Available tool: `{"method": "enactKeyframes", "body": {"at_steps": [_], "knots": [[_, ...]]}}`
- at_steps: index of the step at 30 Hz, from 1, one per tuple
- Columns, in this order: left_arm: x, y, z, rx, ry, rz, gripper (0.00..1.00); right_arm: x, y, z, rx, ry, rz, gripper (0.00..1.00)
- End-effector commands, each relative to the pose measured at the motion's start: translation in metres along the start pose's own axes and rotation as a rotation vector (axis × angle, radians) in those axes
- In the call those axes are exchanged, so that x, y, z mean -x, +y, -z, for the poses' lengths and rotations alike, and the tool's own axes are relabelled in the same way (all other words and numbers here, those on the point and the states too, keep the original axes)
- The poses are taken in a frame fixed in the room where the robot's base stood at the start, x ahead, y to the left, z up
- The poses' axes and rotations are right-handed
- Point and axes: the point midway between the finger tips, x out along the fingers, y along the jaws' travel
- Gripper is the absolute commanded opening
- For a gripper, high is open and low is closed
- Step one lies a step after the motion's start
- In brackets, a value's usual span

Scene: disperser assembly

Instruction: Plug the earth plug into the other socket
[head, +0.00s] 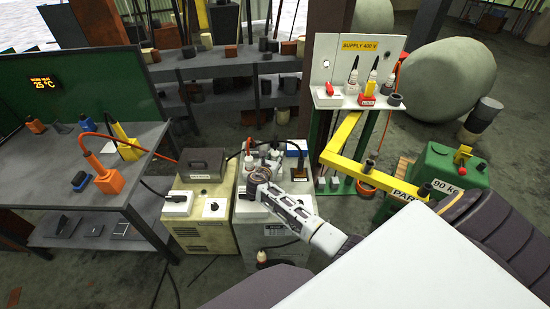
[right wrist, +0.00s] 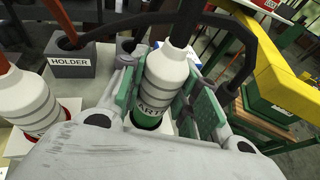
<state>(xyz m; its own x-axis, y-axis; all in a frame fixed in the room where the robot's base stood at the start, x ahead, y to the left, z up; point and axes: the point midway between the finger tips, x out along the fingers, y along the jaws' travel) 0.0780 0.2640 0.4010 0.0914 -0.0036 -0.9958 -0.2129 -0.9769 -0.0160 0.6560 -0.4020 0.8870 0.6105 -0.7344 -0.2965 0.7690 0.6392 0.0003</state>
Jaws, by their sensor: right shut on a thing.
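My right gripper (head: 264,180) reaches over the top of the grey-white cabinet (head: 272,232) in the head view. In the right wrist view its green-padded fingers (right wrist: 158,92) are shut on the earth plug (right wrist: 163,80). This plug is a white ribbed body with a dark cable at its top and a partly hidden label reading "ARTH". A green ring shows at its foot; I cannot tell whether it is seated in a socket. Another white plug (right wrist: 28,100) stands beside it at the left, by a red ring. My left gripper is not in view.
A grey block marked HOLDER (right wrist: 70,65) stands close behind the plugs. A supply panel (head: 352,62) with several plugs stands at the right, near a yellow beam (head: 345,140). A beige cabinet (head: 203,225) and a workbench (head: 75,180) with an orange plug (head: 107,181) stand left.

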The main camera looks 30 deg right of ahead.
Motion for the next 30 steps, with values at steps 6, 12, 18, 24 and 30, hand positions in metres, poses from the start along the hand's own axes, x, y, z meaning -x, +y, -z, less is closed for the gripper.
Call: {"method": "enactKeyframes", "body": {"at_steps": [6, 12, 18, 24, 30], "knots": [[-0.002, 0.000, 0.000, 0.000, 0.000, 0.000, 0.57, -0.001, 0.000, 0.003, 0.000, -0.002, -0.001, 0.02], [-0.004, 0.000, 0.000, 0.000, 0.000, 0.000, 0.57, -0.002, 0.000, 0.005, 0.000, -0.002, -0.001, 0.02], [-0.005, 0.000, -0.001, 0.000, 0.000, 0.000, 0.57, -0.003, 0.000, 0.008, 0.001, -0.002, -0.001, 0.02], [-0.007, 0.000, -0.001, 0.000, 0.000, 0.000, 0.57, -0.004, 0.000, 0.011, 0.001, -0.001, -0.001, 0.02], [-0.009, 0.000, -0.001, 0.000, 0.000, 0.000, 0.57, -0.005, 0.000, 0.014, 0.001, -0.002, 0.000, 0.02]]}}
